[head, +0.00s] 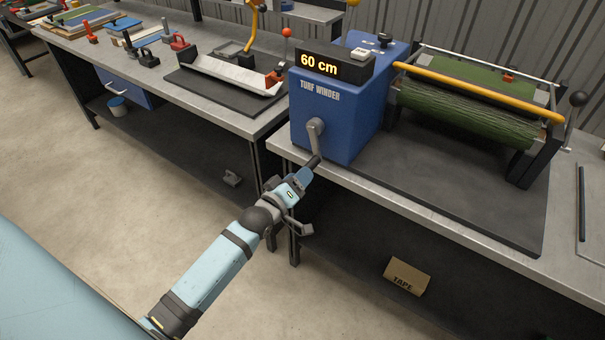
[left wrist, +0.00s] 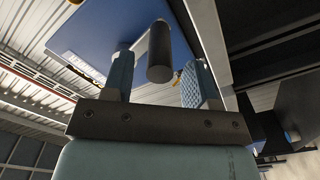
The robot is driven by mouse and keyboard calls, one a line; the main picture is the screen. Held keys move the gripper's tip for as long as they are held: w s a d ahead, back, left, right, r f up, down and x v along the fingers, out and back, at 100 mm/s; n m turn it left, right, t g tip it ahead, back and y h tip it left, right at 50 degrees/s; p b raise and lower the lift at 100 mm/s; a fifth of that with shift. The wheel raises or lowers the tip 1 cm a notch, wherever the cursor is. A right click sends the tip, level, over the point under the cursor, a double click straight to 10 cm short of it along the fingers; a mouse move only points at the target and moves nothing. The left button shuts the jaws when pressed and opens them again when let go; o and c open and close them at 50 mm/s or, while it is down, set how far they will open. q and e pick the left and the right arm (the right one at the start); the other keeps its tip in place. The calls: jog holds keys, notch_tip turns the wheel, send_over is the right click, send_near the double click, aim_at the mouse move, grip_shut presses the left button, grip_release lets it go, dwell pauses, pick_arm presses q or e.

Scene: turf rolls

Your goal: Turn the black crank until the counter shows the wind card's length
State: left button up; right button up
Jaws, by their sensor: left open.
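The blue turf winder (head: 330,117) stands on the bench, and its counter (head: 320,66) reads 60 cm. The crank (head: 316,137) on its front has a grey arm hanging down to a black handle (head: 314,162). In the left wrist view the black handle (left wrist: 159,52) lies between the two blue fingers, with a visible gap on each side. My left gripper (head: 302,177) is open at the handle, not closed on it. I cannot make out a wind card. My right gripper is not in view.
A green turf roll (head: 465,112) sits on the winder's frame to the right, with a yellow bar across it. A second bench (head: 190,84) with tools stands at the left. A cardboard box marked TAPE (head: 406,276) is below the winder's bench.

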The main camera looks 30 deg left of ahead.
pick_arm(q)
jog(key=s, duration=1.1)
jog(key=shift+s+a, duration=0.4)
jog(key=shift+a, duration=0.05)
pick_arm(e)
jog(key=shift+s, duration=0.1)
pick_arm(q)
jog(key=s+d+f+m+g+h, duration=0.2)
jog(key=s+d+f+m+g, duration=0.5)
jog(key=s+d+f+m, duration=0.5)
notch_tip(320, 180, up, 11)
jog(key=p, duration=1.4)
jog(key=shift+s+a, duration=0.15)
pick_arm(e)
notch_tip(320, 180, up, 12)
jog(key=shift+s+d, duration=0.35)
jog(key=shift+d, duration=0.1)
pick_arm(q)
jog(key=shift+r, duration=0.15)
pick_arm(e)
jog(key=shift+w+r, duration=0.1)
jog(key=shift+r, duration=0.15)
